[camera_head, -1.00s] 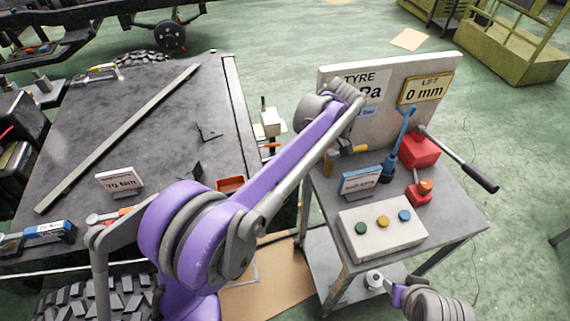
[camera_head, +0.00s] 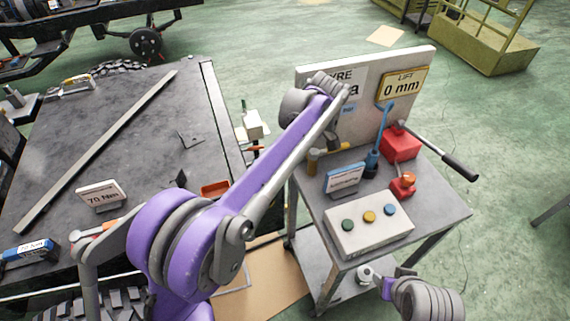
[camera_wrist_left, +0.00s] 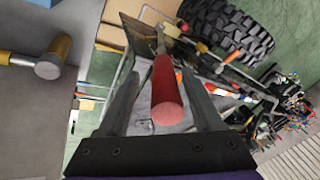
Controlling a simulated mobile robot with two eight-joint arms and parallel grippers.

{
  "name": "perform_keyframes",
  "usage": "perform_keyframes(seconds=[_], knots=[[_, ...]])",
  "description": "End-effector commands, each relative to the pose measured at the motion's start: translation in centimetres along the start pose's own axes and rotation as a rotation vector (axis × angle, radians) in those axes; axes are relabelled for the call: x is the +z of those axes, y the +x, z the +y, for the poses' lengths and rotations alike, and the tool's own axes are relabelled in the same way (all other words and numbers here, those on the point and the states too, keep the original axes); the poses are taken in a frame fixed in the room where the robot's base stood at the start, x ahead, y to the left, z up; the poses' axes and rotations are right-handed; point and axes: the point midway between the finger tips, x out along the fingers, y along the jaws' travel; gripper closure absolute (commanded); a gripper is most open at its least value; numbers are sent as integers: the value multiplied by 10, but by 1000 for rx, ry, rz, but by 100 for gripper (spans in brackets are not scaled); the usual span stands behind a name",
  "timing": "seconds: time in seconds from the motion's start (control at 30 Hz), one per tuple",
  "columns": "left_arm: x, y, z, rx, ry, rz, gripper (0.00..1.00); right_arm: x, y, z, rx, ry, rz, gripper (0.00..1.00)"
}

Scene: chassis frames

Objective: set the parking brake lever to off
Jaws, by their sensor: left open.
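A lever with a red cylindrical grip (camera_wrist_left: 166,98) stands between the fingers of my left gripper (camera_wrist_left: 160,82) in the left wrist view; I take it for the parking brake lever. The grip's end points toward the camera. The two fingers are apart, one on each side of the grip, with a gap visible on both sides. The lever's lower part runs away from the camera and its base is unclear. In the head view my left arm covers this area and the left gripper cannot be made out. My right gripper is out of view; only part of the right arm shows.
A grey cart (camera_head: 440,212) carries a button box (camera_head: 368,222), a red unit (camera_head: 401,145) with a black-handled bar, and a hammer, which shows in the left wrist view (camera_wrist_left: 50,60). A dark worktable (camera_head: 130,150) stands left. A tyre (camera_wrist_left: 228,28) lies beyond the lever.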

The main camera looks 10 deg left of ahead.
Motion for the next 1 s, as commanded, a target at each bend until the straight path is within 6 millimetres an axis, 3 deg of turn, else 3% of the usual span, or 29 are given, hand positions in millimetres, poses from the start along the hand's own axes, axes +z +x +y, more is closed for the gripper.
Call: perform_keyframes(seconds=[0.2,0.43,0.6,1.0], knots=[[0,-47,0,1,1,1,33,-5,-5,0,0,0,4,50],[0,-83,1,1,1,0,33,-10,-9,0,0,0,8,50],[1,-93,0,1,0,0,33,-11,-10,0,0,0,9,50],[1,-92,0,0,1,0,33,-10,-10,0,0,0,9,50]])
